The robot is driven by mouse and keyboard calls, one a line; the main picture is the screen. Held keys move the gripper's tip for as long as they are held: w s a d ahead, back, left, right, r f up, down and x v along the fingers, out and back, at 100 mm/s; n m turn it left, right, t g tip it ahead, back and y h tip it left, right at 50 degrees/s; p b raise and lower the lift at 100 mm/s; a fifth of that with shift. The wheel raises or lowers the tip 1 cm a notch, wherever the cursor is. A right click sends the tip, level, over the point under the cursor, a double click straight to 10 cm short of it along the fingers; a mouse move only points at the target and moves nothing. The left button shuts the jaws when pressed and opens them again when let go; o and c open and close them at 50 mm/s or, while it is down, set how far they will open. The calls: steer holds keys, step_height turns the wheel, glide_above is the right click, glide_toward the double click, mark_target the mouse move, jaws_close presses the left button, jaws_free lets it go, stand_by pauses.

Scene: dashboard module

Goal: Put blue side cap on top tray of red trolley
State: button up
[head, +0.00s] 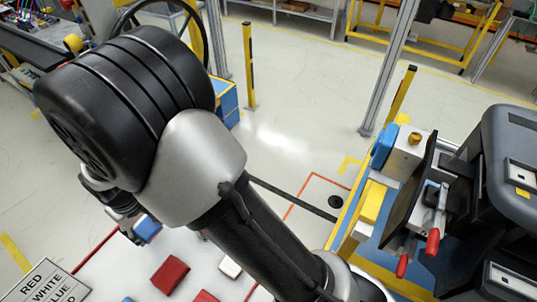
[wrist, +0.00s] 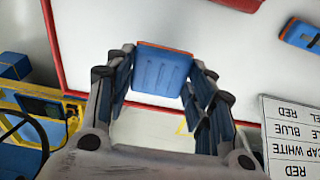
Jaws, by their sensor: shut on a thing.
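My gripper (wrist: 163,75) is shut on the blue side cap (wrist: 162,70), a ribbed blue piece with an orange-red edge, held between the two fingers in the wrist view. In the head view, my gripper (head: 125,222) is partly hidden behind my arm, and the blue cap (head: 147,229) shows beside it. The white top tray with a red rim (wrist: 55,50) lies beneath and beyond the cap in the wrist view. The same white tray (head: 120,262) shows at the bottom left of the head view. I cannot tell whether the cap touches it.
The tray holds red blocks (head: 170,275), a white block (head: 229,267), another blue piece (wrist: 300,35) and a lettered sign (head: 50,284). A fixture with red-handled clamps (head: 433,241) and a dark module (head: 509,165) stands at right. Open floor (head: 290,120) lies behind.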

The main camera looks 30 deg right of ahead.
mark_target(148, 229)
steer(key=shift+f+b, duration=0.5)
steer(key=shift+f, duration=1.5)
steer(key=shift+f, duration=0.1)
steer(key=shift+f+b, duration=0.3)
steer(key=o, duration=1)
steer(key=shift+o, duration=0.2)
steer(key=shift+r, duration=0.1)
